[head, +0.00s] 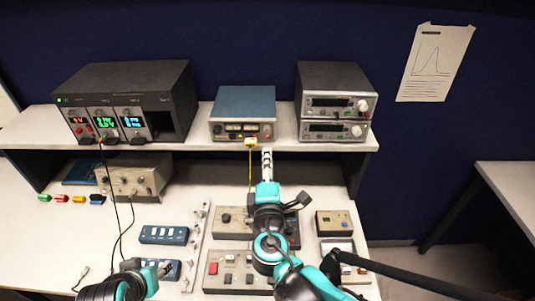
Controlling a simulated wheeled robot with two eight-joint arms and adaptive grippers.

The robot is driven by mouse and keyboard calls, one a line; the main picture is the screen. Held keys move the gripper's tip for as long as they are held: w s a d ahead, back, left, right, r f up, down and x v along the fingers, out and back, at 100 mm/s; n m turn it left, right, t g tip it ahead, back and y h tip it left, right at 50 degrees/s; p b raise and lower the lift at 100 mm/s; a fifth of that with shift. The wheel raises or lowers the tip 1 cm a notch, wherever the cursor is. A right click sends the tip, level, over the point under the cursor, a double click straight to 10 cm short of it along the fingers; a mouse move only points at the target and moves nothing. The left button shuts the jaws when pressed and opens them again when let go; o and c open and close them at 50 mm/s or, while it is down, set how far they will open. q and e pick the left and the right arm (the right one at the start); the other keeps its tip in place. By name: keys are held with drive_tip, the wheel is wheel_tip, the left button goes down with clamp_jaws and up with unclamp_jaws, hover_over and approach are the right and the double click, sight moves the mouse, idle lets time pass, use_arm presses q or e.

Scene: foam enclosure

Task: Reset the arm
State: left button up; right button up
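My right arm, teal and black, rises from the lower right over the bench. Its gripper (267,162) is a narrow pale shape pointing up at the front edge of the raised shelf, below the blue-topped instrument. It is seen nearly edge-on, so its opening is unclear. A yellow plug (251,143) with a yellow cable is just to the left of its tip; I see no clear contact. My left arm shows at the bottom left, partly cut off. Its gripper (165,268) is small and dark beside a blue box, and its finger state is unclear.
The shelf (200,137) holds a dark power unit (125,85) with lit displays, a blue-topped instrument (243,108) and two stacked grey instruments (337,95). Control boxes (163,235) and panels cover the bench, with black cables at left. Bare bench (60,240) lies at far left.

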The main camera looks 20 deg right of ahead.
drive_tip(key=shift+s, duration=0.15)
idle(0.3)
drive_tip(key=s+d+f+m+g+b, duration=0.25)
drive_tip(key=d+f+m, duration=0.2)
drive_tip(key=f, duration=0.25)
drive_tip(key=s+d+f+m+g+b, duration=0.2)
drive_tip(key=s+d+f+m+g, duration=0.15)
drive_tip(key=f+m, duration=0.2)
drive_tip(key=s+a+f+m+g+y+b, duration=0.3)
drive_tip(key=s+a+f+m+g+y, duration=0.1)
drive_tip(key=s+f, duration=0.4)
drive_tip(key=shift+a+f+m+y+b, duration=0.35)
drive_tip(key=shift+f+m, duration=0.25)
drive_tip(key=shift+m, duration=0.3)
